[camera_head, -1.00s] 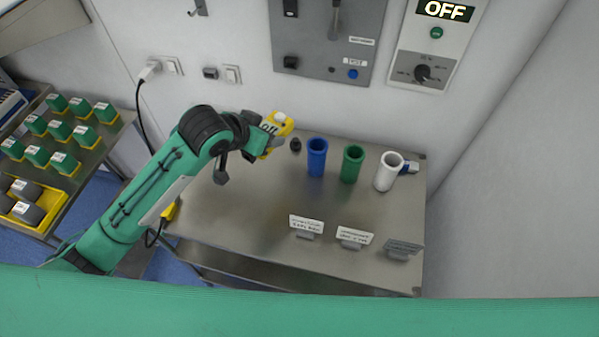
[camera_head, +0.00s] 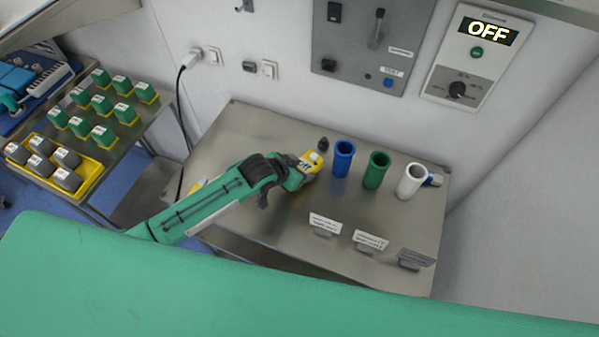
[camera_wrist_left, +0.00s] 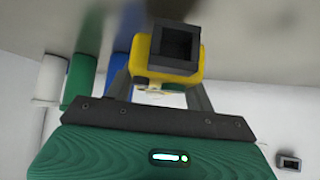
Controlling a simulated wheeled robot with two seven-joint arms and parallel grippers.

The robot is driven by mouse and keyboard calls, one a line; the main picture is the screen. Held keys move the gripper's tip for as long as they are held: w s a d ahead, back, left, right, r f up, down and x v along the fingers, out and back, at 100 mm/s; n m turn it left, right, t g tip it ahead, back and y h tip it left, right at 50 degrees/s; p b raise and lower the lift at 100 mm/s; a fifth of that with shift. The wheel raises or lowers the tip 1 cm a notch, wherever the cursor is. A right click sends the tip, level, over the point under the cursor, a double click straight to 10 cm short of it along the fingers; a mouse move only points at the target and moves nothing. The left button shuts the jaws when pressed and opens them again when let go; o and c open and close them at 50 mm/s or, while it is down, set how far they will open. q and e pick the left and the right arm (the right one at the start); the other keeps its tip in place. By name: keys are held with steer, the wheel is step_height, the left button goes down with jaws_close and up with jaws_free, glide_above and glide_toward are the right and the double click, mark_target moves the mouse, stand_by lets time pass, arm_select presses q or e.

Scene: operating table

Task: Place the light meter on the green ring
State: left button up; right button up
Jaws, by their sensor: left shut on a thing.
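The yellow device with a dark square opening, which I take for the light meter (camera_head: 312,162), is held by my left gripper (camera_head: 301,169) low over the table's back part. In the left wrist view the light meter (camera_wrist_left: 165,72) sits between the two fingers, which are shut on it. A green open-topped cylinder (camera_head: 376,171) stands upright to the right of the gripper, apart from it, between a blue cylinder (camera_head: 343,159) and a white one (camera_head: 411,182). I see no separate flat green ring. My right gripper is not in view.
Three label stands (camera_head: 325,224) line the table's front right. A shelf at left holds several green blocks (camera_head: 101,78). The metal table (camera_head: 240,140) is clear at its back left.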

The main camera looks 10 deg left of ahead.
arm_select(q)
steer(key=shift+f, duration=1.4)
steer(key=shift+f, duration=0.15)
steer(key=o, duration=1.2)
